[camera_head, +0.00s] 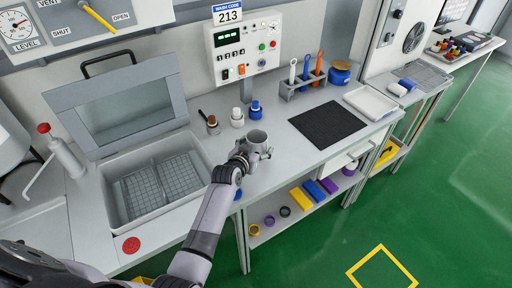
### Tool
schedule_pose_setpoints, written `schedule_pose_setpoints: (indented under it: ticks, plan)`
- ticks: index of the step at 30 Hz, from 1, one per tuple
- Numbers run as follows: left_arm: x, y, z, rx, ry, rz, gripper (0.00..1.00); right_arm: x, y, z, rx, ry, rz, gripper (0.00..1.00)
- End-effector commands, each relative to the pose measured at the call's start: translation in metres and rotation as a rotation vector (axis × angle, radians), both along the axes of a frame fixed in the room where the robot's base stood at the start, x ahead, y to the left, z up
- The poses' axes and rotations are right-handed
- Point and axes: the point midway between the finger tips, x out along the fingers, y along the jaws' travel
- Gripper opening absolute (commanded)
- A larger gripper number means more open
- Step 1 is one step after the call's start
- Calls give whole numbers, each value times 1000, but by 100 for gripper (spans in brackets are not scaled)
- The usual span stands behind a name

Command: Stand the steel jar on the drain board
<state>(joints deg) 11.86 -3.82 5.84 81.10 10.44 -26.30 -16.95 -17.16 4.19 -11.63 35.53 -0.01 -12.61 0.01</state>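The steel jar (257,137) is a grey open-topped cylinder on the near worktop side, right of the wash basin. My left gripper (260,151) is at the jar, with its fingers around the lower part; it looks closed on it. The fingers hide the jar's base, so I cannot tell whether it touches the worktop. A dark textured flat board (327,124) lies to the right with nothing on it; it may be the drain board, but no label shows. My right gripper is not in view.
The open-lidded wash basin (205,150) with wire racks is left of the jar. Small bottles (237,117) stand behind it. A tool holder (303,86), blue jar (340,72) and white tray (370,102) surround the dark board. Worktop between jar and board is clear.

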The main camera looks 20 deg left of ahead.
Motion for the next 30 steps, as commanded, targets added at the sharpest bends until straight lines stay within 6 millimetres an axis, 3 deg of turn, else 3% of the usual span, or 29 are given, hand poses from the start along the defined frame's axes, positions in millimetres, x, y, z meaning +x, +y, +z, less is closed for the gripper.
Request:
schedule_pose_setpoints:
  ticks: [14,30]
  plan:
    - [-4,0,5,-1,0,-1,77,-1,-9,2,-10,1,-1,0]
    - [-83,3,37,0,-1,0,77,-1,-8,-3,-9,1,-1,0]
